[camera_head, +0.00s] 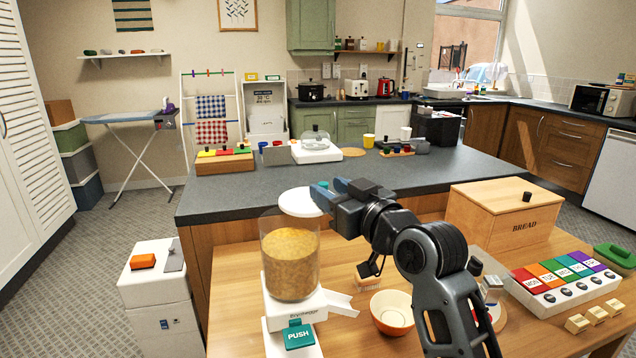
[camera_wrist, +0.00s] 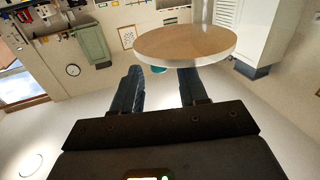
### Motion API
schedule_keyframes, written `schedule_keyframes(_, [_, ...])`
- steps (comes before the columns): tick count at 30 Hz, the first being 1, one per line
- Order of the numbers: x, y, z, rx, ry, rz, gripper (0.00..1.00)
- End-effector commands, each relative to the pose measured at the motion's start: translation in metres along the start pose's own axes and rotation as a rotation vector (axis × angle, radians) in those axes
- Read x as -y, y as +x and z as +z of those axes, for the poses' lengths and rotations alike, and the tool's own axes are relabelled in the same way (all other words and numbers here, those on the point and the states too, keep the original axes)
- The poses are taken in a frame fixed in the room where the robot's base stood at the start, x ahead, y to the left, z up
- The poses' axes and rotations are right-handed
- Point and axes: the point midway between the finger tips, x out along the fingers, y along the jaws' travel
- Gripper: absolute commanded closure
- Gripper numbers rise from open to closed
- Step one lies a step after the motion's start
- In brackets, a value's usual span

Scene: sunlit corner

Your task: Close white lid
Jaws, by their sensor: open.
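The white lid (camera_head: 300,202) is a round disc at the top of a clear dispenser (camera_head: 290,258) filled with yellow-brown cereal. It appears raised and shifted to the right of the dispenser's rim. In the upside-down wrist view, the lid (camera_wrist: 185,45) shows a tan face and a white edge, just beyond my fingers. My gripper (camera_head: 322,197) is open at the lid's right side. Its two fingers (camera_wrist: 160,92) are apart in the wrist view, with a small teal patch beyond them. I cannot tell whether they touch the lid.
A teal PUSH lever (camera_head: 299,337) and white chute (camera_head: 342,304) are at the dispenser's base. An orange bowl (camera_head: 392,313) stands to the right. A bread box (camera_head: 505,214) and coloured button panel (camera_head: 562,282) are farther right. The grey counter (camera_head: 400,175) lies behind.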

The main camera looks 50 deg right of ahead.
Motion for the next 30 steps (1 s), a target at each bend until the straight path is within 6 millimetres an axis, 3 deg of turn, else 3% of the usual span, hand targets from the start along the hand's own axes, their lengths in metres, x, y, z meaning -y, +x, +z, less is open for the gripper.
schedule_keyframes(7, [0.0, 0.029, -0.001, -0.001, 0.001, 0.0, 0.57])
schedule_keyframes(18, [0.0, 0.034, 0.0, -0.001, 0.0, 0.0, 0.58])
schedule_keyframes(30, [0.0, 0.034, 0.0, -0.001, 0.0, 0.001, 0.96])
